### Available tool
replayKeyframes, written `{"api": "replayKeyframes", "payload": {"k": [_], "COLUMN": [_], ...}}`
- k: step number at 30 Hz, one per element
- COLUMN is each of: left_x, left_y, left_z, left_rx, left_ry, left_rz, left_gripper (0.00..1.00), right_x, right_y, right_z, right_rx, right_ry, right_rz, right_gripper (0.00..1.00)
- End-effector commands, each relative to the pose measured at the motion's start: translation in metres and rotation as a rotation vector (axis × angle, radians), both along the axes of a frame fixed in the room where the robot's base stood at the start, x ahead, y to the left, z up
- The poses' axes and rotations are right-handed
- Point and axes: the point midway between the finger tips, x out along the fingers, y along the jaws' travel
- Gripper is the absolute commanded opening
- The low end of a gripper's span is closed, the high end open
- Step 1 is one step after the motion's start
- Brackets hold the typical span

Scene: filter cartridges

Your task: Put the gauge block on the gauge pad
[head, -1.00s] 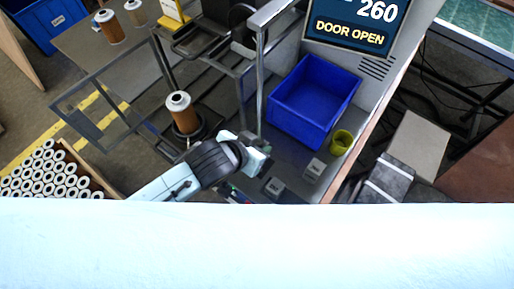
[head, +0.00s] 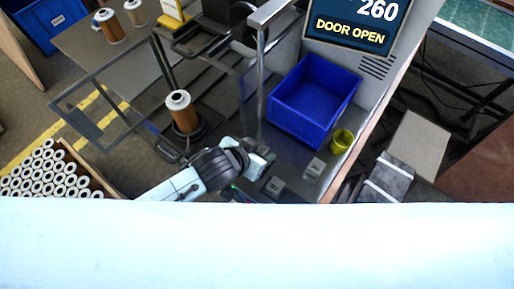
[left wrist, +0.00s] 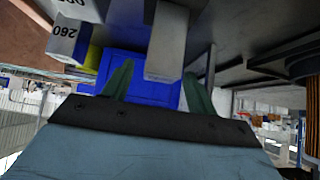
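A small light grey block (head: 314,168) sits on the grey surface just left of the yellow cup, and looks like the gauge block. A darker flat square with a lighter patch on it (head: 274,187) lies to its lower left; it may be the gauge pad, but the details are too small to tell. My left gripper (head: 266,162) is above and left of both, apart from them. In the left wrist view its two green fingers (left wrist: 161,85) are spread. A grey upright shape shows between and beyond them, with no visible contact. My right gripper is out of view.
A blue bin (head: 288,122) and a yellow cup (head: 343,137) stand behind the blocks. A metal post (head: 261,85) rises close behind my left gripper. A display (head: 360,25) reads "DOOR OPEN". A copper-brown cartridge (head: 184,115) stands upright on the left. A white band covers the bottom.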

Motion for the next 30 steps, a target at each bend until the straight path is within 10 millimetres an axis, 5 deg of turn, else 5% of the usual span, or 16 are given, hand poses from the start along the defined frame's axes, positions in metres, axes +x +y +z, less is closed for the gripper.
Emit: {"api": "replayKeyframes", "payload": {"k": [10,30], "left_x": [-0.005,-0.066], "left_y": [0.003,0.048], "left_z": [0.009,0.085], "left_rx": [-0.001,0.001], "left_ry": [0.001,0.001], "left_rz": [0.0,0.0], "left_gripper": [0.58,0.58], "right_x": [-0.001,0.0], "right_y": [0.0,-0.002], "right_z": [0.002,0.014], "right_rx": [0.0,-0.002], "right_ry": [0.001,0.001], "right_rz": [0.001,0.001], "right_gripper": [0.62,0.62]}}
